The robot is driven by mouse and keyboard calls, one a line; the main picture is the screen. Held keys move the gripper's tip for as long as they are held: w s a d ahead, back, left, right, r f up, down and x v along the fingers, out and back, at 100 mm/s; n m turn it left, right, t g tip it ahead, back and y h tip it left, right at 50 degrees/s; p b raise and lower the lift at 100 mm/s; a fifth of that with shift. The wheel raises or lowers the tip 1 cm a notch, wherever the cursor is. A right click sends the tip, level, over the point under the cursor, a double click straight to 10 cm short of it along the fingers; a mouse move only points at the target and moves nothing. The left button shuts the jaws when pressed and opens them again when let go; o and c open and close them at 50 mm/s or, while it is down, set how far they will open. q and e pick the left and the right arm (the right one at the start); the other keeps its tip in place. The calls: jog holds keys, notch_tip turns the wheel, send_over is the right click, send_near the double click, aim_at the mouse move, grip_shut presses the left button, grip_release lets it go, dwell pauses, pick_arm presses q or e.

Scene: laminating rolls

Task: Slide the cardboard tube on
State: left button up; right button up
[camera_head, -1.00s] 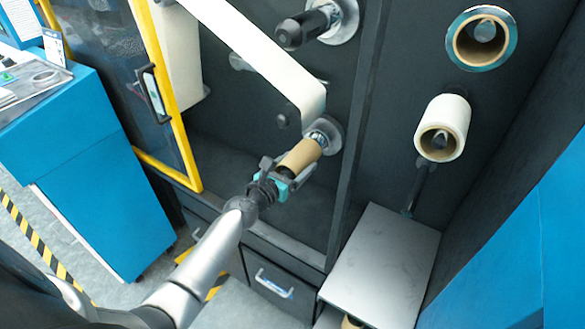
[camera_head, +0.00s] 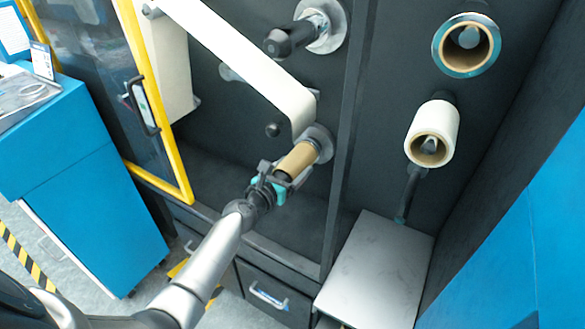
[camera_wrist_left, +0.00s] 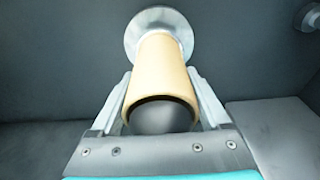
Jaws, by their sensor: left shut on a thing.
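The brown cardboard tube (camera_head: 298,158) is in line with a metal spindle that has a round flange (camera_head: 321,143) on the machine's dark back wall. My left gripper (camera_head: 279,174) is shut on the tube's near end. In the left wrist view the tube (camera_wrist_left: 163,72) lies between the two fingers, its open end toward the camera and its far end close to the flange (camera_wrist_left: 158,27). Dark grey shows inside the tube's mouth. How far the spindle reaches into the tube is hidden. My right gripper is not in view.
A white web (camera_head: 235,50) runs down to just above the tube. A black-ended spindle (camera_head: 292,38) sticks out higher up. Two rolls, a white one (camera_head: 436,130) and a teal-edged one (camera_head: 466,45), hang at the right above a grey shelf (camera_head: 375,270). A yellow-framed door (camera_head: 152,100) stands open at left.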

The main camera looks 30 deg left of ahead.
pick_arm(q)
jog(key=o, duration=1.2)
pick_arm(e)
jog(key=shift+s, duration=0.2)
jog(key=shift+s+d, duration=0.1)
